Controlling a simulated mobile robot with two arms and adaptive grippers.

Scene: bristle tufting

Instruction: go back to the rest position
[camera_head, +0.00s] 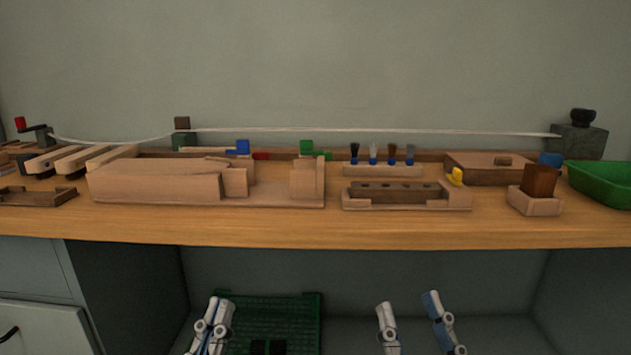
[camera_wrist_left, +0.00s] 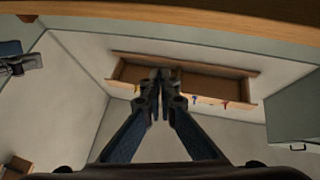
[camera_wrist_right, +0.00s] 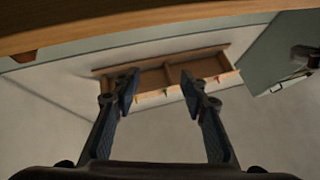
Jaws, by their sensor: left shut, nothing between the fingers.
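In the left wrist view my left gripper (camera_wrist_left: 160,78) is shut and empty, its dark fingertips together. In the right wrist view my right gripper (camera_wrist_right: 159,86) is open, with a clear gap between its fingers and nothing held. Both wrist views show the underside or edge of the bench across the top, and both grippers are clear of it. In the head view, white and blue parts of my arms show low in the picture, below the bench front.
The wooden bench (camera_head: 300,232) carries a long wooden fixture (camera_head: 150,188), a holed block (camera_head: 385,198), a row of bristle tufts (camera_head: 374,155) and a green bin (camera_head: 603,182). A divided wooden tray (camera_wrist_left: 205,97) lies beyond the left fingers. Below the bench is a recess.

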